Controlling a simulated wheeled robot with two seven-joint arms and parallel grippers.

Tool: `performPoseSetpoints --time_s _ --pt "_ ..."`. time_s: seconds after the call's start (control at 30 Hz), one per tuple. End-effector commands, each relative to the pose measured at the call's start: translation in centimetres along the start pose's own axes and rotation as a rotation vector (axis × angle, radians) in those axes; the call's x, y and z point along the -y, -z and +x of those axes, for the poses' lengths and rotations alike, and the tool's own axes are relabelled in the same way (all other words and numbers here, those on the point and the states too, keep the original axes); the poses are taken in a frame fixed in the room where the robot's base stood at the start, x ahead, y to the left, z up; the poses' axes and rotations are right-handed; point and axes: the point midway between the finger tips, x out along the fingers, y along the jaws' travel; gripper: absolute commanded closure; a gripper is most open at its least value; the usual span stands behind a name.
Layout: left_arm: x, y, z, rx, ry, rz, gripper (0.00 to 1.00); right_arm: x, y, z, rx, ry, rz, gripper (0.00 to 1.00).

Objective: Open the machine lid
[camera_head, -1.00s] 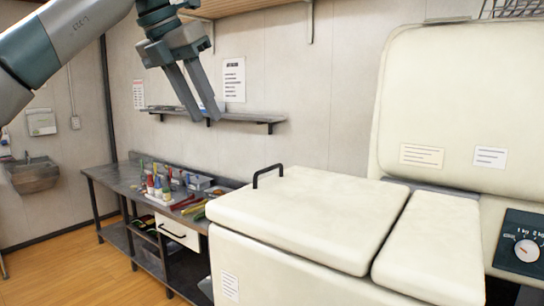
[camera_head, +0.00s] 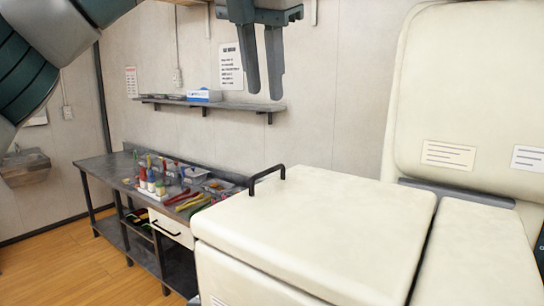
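The cream machine stands at the right. Its flat front lid (camera_head: 325,222) lies closed, with a black bar handle (camera_head: 267,177) at its back left edge. A second flat panel (camera_head: 478,255) lies to its right, and a tall raised cream panel (camera_head: 465,90) stands upright behind. My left gripper (camera_head: 264,95) hangs at the top middle, fingers pointing down, above the handle in the picture and apart from it. Its two fingers show a narrow gap with nothing between them. My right gripper is out of view.
A metal workbench (camera_head: 100,175) with bottles and tools stands at the left behind the machine. A wall shelf (camera_head: 225,105) holds a blue and white box (camera_head: 204,96). A sink (camera_head: 24,165) is at the far left. The wooden floor in front is clear.

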Motion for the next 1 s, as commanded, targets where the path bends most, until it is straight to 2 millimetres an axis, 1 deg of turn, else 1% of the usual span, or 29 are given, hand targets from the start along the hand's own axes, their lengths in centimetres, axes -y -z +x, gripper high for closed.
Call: performPoseSetpoints --time_s 0.27,0.47,0.67,1.0 --pt "-0.1 0.0 0.5 -0.002 0.001 0.0 0.72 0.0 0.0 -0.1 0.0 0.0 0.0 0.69" --pt "-0.1 0.0 2.2 -0.002 0.001 -0.001 0.72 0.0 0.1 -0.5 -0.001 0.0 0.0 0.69" --pt "-0.1 0.0 5.3 -0.004 0.002 0.0 0.72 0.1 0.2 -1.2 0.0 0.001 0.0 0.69" --pt "-0.1 0.0 11.4 -0.004 0.003 0.001 0.72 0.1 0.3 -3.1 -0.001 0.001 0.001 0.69"
